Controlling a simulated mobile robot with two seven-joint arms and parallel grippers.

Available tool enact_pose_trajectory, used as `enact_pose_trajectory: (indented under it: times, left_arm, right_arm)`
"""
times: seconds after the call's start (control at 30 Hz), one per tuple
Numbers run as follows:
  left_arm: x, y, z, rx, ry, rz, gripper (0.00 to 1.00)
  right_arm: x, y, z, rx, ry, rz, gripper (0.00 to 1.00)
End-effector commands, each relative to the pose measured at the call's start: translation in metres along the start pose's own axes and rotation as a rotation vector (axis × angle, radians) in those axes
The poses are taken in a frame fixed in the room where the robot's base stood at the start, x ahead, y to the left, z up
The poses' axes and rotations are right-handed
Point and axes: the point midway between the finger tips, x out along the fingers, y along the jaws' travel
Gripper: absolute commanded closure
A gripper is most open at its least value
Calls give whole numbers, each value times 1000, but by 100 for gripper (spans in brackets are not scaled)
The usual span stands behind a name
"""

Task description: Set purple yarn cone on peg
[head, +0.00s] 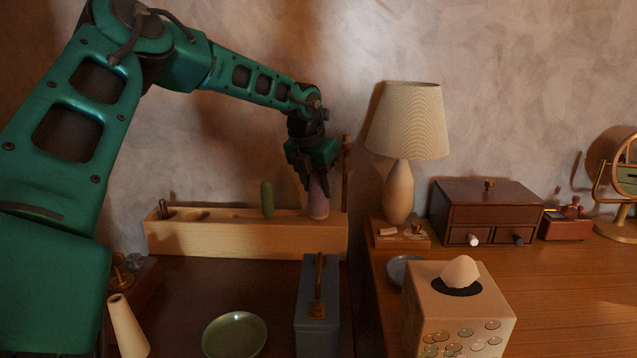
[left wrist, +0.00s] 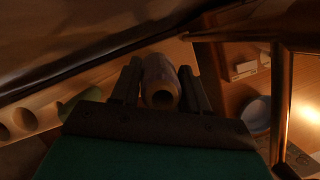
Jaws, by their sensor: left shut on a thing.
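The purple yarn cone (head: 318,203) is upright at the right end of a long pale wooden rack (head: 245,240). My left gripper (head: 316,183) points down from above and is shut on the cone's upper part. In the left wrist view the cone (left wrist: 160,88) lies between the two fingers (left wrist: 161,80), with a dark round opening at its near end. I cannot tell whether the cone's base touches the rack. No peg shows clearly beneath the cone; the cone and gripper may hide it. My right gripper is not in view.
A green rounded piece (head: 267,198) stands in the rack left of the cone. A dark upright post (head: 347,172) rises close to the right of my gripper. A lamp (head: 405,125) stands beyond it. A grey box (head: 317,315) and green dish (head: 234,334) are in front.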

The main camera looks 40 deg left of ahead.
Motion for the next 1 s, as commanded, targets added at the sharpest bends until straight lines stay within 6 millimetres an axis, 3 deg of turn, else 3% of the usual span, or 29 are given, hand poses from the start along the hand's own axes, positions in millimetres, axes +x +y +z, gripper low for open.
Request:
enact_pose_trajectory:
  times: [0.33,0.37,0.67,1.0]
  left_arm:
    - [8,0,-3,0,0,0,82]
    - [7,0,-2,0,-1,0,53]
    - [6,0,-2,0,0,0,25]
    - [6,0,-2,0,0,0,25]
  right_arm:
    - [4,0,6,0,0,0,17]
    - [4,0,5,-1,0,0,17]
    - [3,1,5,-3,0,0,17]
    - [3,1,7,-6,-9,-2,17]
